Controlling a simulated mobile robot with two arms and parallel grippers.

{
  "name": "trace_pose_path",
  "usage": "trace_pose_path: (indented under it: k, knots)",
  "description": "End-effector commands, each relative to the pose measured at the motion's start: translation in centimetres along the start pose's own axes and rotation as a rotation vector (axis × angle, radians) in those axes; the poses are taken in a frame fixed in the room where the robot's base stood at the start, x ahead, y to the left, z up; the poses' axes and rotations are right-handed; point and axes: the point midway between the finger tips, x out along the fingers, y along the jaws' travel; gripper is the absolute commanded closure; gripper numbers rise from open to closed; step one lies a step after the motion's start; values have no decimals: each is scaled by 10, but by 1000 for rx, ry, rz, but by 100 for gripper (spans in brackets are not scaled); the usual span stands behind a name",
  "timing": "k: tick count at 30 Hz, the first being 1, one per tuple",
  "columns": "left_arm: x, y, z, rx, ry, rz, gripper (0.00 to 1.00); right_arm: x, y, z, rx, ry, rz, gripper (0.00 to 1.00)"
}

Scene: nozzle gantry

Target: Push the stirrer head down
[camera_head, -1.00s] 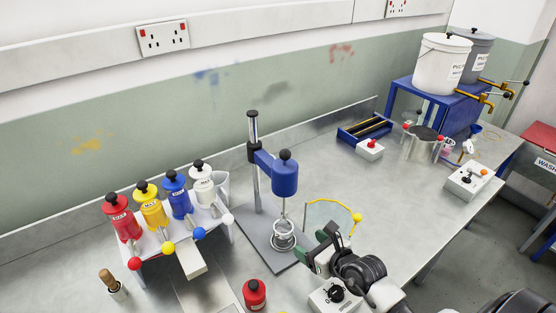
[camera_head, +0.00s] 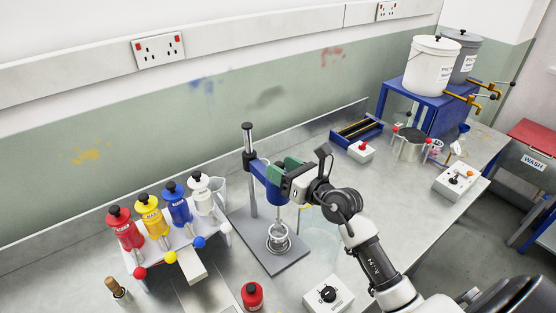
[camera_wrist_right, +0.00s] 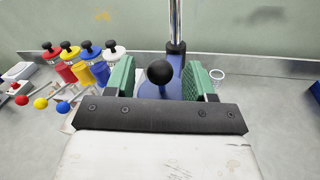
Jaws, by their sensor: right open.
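The blue stirrer head (camera_head: 273,190) is mounted on a vertical post (camera_head: 248,140) above a grey base plate (camera_head: 290,262). Its whisk (camera_head: 279,240) hangs below it, over the plate. My right gripper (camera_head: 277,172) is at the top of the head in the head view and hides its knob there. In the right wrist view the black knob (camera_wrist_right: 159,72) and blue head (camera_wrist_right: 172,90) show between the two green fingers of my open right gripper (camera_wrist_right: 160,78). Whether the fingers touch the head I cannot tell. My left gripper is not in view.
Red, yellow, blue and white bottles (camera_head: 152,215) stand in a rack to the left, with a clear jug (camera_head: 218,188) beside them. A white control box with a black knob (camera_head: 328,294) and a red jar (camera_head: 253,295) are in front. Bench right of the plate is mostly clear.

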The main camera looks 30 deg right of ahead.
Motion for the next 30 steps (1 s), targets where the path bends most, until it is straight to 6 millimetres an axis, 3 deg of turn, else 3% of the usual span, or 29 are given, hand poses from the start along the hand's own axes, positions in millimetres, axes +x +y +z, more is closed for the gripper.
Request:
trace_pose_path:
  k: [5,14,25,30]
  knots:
    - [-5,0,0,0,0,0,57,15,0,1,0,-1,0,46]
    - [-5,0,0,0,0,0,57,17,0,-1,0,0,-1,46]
    - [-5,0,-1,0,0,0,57,17,0,-1,0,0,-1,100]
    - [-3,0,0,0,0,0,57,17,0,-2,0,1,-1,100]
